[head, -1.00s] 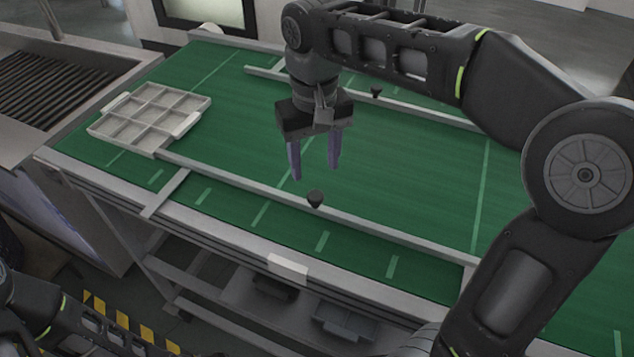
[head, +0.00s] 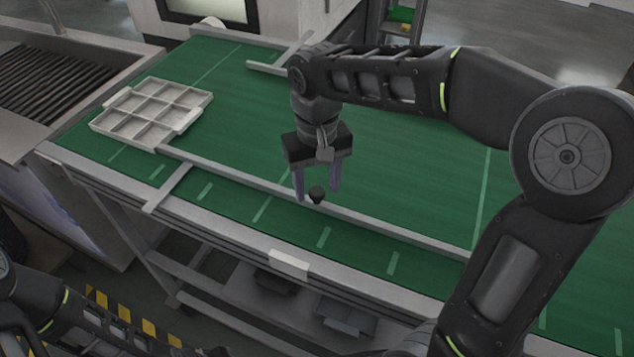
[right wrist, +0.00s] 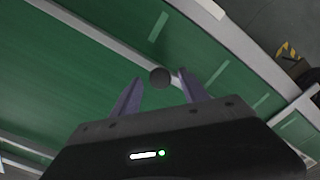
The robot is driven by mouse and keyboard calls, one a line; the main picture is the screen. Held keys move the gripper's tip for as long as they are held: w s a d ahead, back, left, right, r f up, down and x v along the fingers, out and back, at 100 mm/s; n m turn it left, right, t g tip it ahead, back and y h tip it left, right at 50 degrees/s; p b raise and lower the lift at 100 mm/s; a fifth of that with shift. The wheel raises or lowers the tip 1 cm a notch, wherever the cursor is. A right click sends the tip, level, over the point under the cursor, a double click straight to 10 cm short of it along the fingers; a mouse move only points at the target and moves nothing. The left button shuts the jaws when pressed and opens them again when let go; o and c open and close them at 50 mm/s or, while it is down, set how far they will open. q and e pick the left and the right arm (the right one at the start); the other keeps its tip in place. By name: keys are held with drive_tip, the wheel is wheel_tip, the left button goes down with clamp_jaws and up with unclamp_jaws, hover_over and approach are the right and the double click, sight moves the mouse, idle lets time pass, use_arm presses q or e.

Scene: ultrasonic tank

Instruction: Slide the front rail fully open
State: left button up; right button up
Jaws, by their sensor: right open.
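The front rail (head: 400,231) is a long grey bar lying across the green table, running from near the tray at the left to the lower right. A small black knob (head: 317,193) stands on it and also shows in the right wrist view (right wrist: 160,77). My right gripper (head: 319,197) is open, pointing down, with its two purple fingers at the knob. In the right wrist view the knob shows between the fingertips; contact with it cannot be made out. My left gripper is not in view; only part of my left arm shows at the lower left.
A white divided tray (head: 152,113) sits at the left of the green table (head: 420,150). A rear rail (head: 262,68) is partly hidden behind my right arm. A short grey crossbar (head: 168,188) lies at the front left. A ribbed sink area (head: 50,85) is at far left.

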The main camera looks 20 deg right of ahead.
drive_tip(key=shift+f, duration=0.25)
drive_tip(key=shift+c, duration=0.2)
clamp_jaws()
idle(1.1)
